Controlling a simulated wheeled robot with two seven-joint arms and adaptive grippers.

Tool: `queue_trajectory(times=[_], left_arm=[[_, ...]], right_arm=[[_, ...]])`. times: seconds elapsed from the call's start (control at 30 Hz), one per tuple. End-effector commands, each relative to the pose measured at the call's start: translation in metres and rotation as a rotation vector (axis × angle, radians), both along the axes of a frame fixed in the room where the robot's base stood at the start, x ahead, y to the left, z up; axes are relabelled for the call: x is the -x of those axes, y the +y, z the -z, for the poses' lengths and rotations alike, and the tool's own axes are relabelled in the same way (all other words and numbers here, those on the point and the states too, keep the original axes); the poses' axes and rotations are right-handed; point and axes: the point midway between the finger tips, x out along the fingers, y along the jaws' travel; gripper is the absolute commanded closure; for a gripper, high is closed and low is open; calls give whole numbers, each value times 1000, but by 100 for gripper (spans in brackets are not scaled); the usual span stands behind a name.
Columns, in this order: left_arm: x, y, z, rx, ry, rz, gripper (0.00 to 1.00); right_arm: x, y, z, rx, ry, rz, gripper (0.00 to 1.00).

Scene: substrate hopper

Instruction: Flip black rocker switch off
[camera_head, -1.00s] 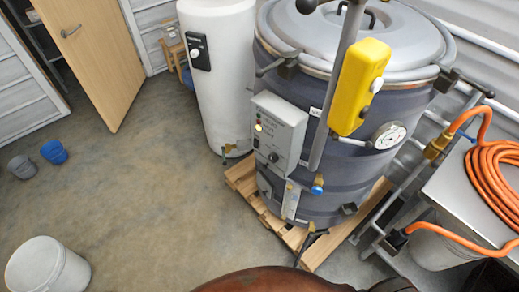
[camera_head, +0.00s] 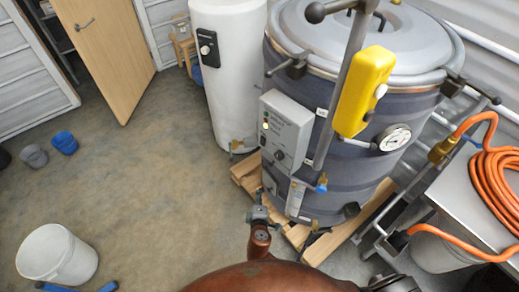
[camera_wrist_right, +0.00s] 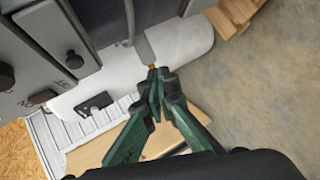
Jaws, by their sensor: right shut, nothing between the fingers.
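The grey control box (camera_head: 285,130) is on the front of the dark blue-grey drum (camera_head: 335,110). A small lit lamp and a dark round knob (camera_head: 279,156) show on its face. A grey panel with dark knobs (camera_wrist_right: 40,50), probably the box, is at upper left there. My left gripper is not in view.
A yellow pendant (camera_head: 364,90) hangs on a grey bar before the drum. The drum stands on a wooden pallet (camera_head: 247,178), beside a white tank (camera_head: 230,70). An orange hose (camera_head: 495,180) lies at right. A white bucket (camera_head: 57,253) stands on open floor at left.

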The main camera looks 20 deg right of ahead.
Motion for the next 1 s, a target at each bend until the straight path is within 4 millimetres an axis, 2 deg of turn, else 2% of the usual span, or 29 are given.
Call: queue_trajectory(times=[0.03,0.1,0.2,0.3,0.4,0.77,0.87,1.0], left_arm=[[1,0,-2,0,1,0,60],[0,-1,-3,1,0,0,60],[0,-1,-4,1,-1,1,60],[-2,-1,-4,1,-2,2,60],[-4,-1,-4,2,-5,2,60],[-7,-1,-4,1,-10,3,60],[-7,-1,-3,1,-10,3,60],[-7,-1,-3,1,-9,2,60]], right_arm=[[-7,9,-45,28,-76,-2,100],[-9,17,-96,63,-165,3,100],[-6,24,-145,93,-253,16,100],[-3,26,-172,108,-302,26,100],[-2,27,-180,113,-317,30,100],[-6,26,-179,114,-316,29,100],[-16,23,-178,114,-316,28,100],[-39,15,-176,116,-316,28,100]])
